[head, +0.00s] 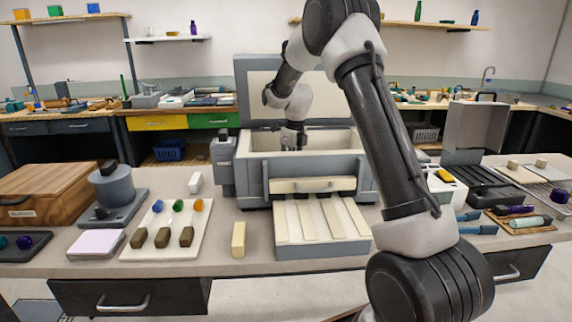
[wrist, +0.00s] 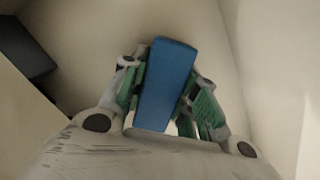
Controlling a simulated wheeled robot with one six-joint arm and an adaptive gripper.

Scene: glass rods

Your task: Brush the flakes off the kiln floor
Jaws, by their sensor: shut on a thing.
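The kiln (head: 256,172) is a grey box with a cream lining, standing at the middle of the bench with its lid (head: 262,85) raised. My gripper (head: 293,140) reaches down into the open kiln from above. In the wrist view my gripper (wrist: 168,88) has its green-padded fingers shut on a blue block-like handle (wrist: 166,70), likely the brush's. Its bristles are hidden. Pale lining walls (wrist: 265,60) surround it. The kiln floor is hidden behind the front wall in the head view, and I can make out no flakes in either view.
A slatted grey tray (head: 322,250) stands before the kiln.

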